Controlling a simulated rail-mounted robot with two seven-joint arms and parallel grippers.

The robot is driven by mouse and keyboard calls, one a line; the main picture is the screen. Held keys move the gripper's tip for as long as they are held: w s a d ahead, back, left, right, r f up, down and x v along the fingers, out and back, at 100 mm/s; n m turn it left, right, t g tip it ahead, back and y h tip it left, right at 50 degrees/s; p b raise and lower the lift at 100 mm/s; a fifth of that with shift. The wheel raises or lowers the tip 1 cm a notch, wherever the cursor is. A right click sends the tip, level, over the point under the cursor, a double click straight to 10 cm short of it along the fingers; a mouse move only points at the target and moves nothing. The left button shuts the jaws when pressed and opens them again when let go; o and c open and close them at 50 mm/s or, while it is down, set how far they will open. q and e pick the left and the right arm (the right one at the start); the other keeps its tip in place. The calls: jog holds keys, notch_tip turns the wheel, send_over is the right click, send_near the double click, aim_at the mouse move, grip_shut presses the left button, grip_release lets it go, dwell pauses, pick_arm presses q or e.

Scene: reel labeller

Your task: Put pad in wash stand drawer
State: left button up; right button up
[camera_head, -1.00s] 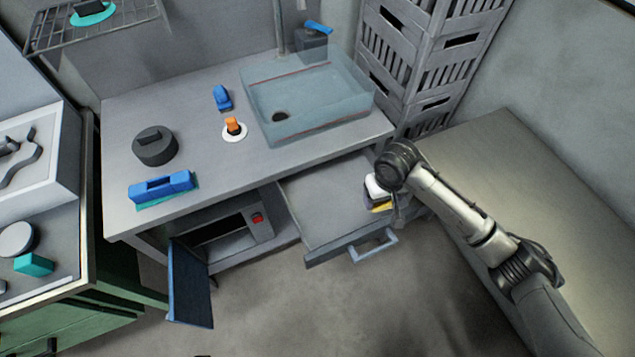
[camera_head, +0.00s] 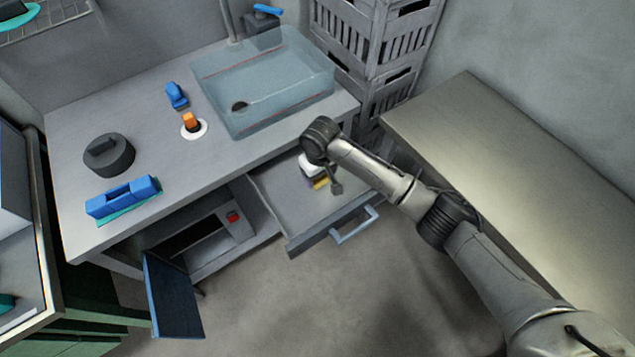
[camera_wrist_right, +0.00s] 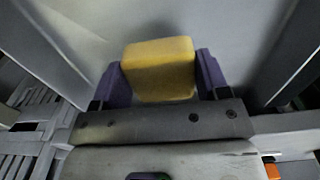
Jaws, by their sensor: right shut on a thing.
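The yellow pad (camera_wrist_right: 160,68) is held between the purple fingertips of my right gripper (camera_wrist_right: 158,75) in the right wrist view. The wrist view shows grey walls on either side of the pad. I cannot tell whether the pad touches the drawer floor. My left gripper is out of view.
The wash stand counter (camera_head: 90,222) carries a glass basin (camera_head: 290,95), a blue caddy (camera_head: 122,196) and a dark round pot (camera_head: 108,158). A blue cabinet door (camera_head: 174,297) hangs open left of the drawer. Grey crates (camera_head: 375,50) and a long bench (camera_head: 530,150) stand at right.

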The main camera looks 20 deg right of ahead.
aim_at(318, 181)
jog(key=shift+w+a+f, duration=0.2)
jog(key=shift+w, duration=0.05)
jog(key=shift+f+b, duration=0.8)
jog(key=shift+f, duration=1.2)
jog(key=o, duration=0.9)
jog(key=shift+f, duration=0.1)
notch_tip(318, 181, up, 12)
jog(key=p, duration=0.3)
jog(key=shift+s, duration=0.1)
